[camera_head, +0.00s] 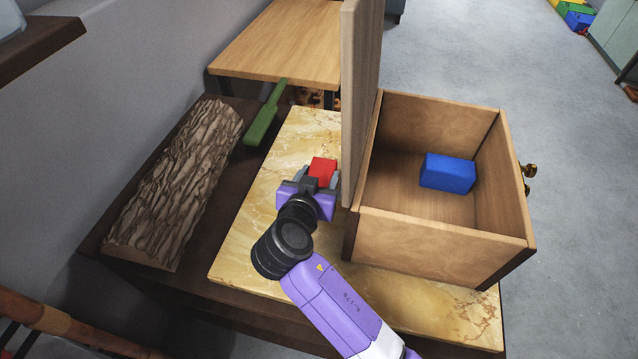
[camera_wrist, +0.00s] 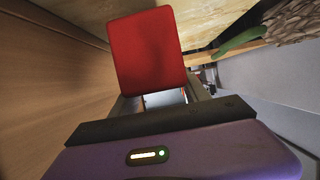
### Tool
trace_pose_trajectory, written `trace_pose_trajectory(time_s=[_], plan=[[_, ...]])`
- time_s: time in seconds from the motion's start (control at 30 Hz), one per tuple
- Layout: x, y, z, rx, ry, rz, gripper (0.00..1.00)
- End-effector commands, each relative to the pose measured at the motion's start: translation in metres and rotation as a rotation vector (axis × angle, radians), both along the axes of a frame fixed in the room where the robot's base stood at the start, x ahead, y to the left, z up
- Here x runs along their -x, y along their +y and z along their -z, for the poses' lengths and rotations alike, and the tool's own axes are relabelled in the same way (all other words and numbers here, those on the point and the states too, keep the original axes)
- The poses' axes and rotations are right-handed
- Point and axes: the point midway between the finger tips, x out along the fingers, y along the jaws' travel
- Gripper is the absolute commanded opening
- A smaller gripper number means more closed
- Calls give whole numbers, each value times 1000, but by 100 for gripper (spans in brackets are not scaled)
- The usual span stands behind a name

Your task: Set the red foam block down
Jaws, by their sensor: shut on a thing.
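The red foam block (camera_head: 323,169) is held between the jaws of my gripper (camera_head: 321,179), which is shut on it. They are over the yellow marble-look board, just left of the raised wooden panel. In the wrist view the red block (camera_wrist: 147,50) fills the upper middle, beyond the purple gripper body, and the fingers (camera_wrist: 160,99) are partly hidden behind it. I cannot tell how far the block is above the board.
An open wooden box (camera_head: 440,236) with a blue block (camera_head: 447,173) inside stands on the right. Its upright panel (camera_head: 360,90) rises close beside my gripper. A bark log (camera_head: 178,180) and a green tool (camera_head: 264,122) lie left. The marble-look board (camera_head: 245,250) has clear room.

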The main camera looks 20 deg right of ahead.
Motion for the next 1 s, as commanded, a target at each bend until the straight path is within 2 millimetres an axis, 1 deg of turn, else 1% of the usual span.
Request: trace_pose_trajectory(time_s=[0.1,0.2,0.53,0.57,0.6,0.67,1.0], plan=[[1,0,18,2,5,0,14],[1,0,28,1,3,0,14],[1,0,32,-1,1,0,14],[1,1,32,-1,1,0,56],[1,1,31,-1,1,0,64],[1,1,31,-1,1,0,76],[1,0,29,-1,1,0,76]])
